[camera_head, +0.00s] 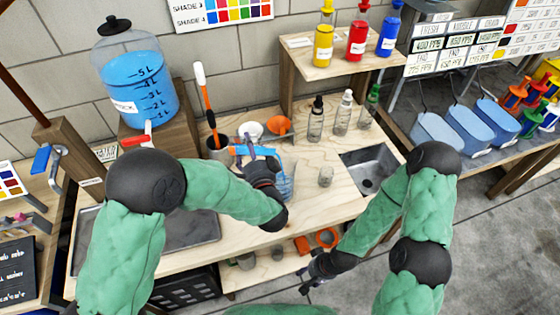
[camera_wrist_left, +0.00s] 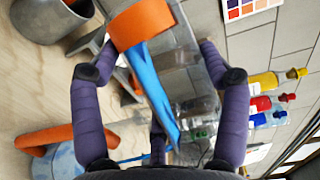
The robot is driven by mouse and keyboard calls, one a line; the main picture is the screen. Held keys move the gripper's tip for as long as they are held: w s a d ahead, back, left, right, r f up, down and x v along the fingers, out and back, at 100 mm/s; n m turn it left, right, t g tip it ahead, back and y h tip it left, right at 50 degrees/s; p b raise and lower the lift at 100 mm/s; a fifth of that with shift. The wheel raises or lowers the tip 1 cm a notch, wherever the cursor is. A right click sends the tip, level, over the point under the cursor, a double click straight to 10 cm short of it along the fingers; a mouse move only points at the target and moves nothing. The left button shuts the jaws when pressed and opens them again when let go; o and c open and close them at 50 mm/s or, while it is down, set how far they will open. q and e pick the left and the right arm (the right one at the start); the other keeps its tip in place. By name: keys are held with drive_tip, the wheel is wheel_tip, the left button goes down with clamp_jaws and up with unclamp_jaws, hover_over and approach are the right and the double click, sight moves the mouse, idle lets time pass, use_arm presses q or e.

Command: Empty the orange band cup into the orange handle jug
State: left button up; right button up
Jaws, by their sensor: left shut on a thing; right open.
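My left gripper (camera_head: 262,165) is shut on a clear cup with an orange band (camera_wrist_left: 140,22). The cup is tilted well over, and blue liquid (camera_wrist_left: 155,85) lies in a narrow wedge along its wall. The cup shows only partly in the head view (camera_head: 243,150). In the left wrist view the jug (camera_wrist_left: 62,162) has an orange handle (camera_wrist_left: 75,133). I cannot tell whether liquid is falling into it. My right gripper (camera_head: 318,267) is open and empty before the bench's front edge.
A blue-filled dispenser (camera_head: 140,85) stands back left. A white bowl (camera_head: 250,130), an orange funnel (camera_head: 279,125) and several dropper bottles (camera_head: 316,120) stand behind the gripper. A small glass (camera_head: 326,176) and a sink (camera_head: 370,178) are to the right.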

sight(262, 149)
use_arm(q)
drive_tip(key=shift+r+m+p, duration=0.25)
drive_tip(key=shift+m+p, duration=0.05)
idle(0.5)
drive_tip(key=shift+d+f+m+t, duration=0.25)
drive_tip(key=shift+m+t, duration=0.15)
drive_tip(key=shift+m, duration=0.4)
idle(0.8)
drive_tip(key=shift+s+d+r+m+t+p, duration=0.15)
drive_tip(key=shift+r+m+t+p, duration=0.15)
drive_tip(key=shift+m, duration=0.3)
drive_tip(key=shift+w+d+r+m+t+p, duration=0.1)
drive_tip(key=shift+d+r+m+t+p, duration=0.1)
drive_tip(key=shift+r+m, duration=0.3)
drive_tip(key=shift+s+d+r+m+t+p, duration=0.1)
drive_tip(key=shift+d+r+m+t+p, duration=0.1)
drive_tip(key=shift+m, duration=0.5)
idle(0.8)
drive_tip(key=shift+d+r+m+t+h+p, duration=0.2)
drive_tip(key=shift+d+r+m+t, duration=0.2)
drive_tip(key=shift+m, duration=0.6)
drive_tip(key=shift+d+r+m+t+h+p, duration=0.2)
drive_tip(key=shift+d+r+m+t, duration=0.15)
drive_tip(key=shift+m, duration=0.65)
idle(1.1)
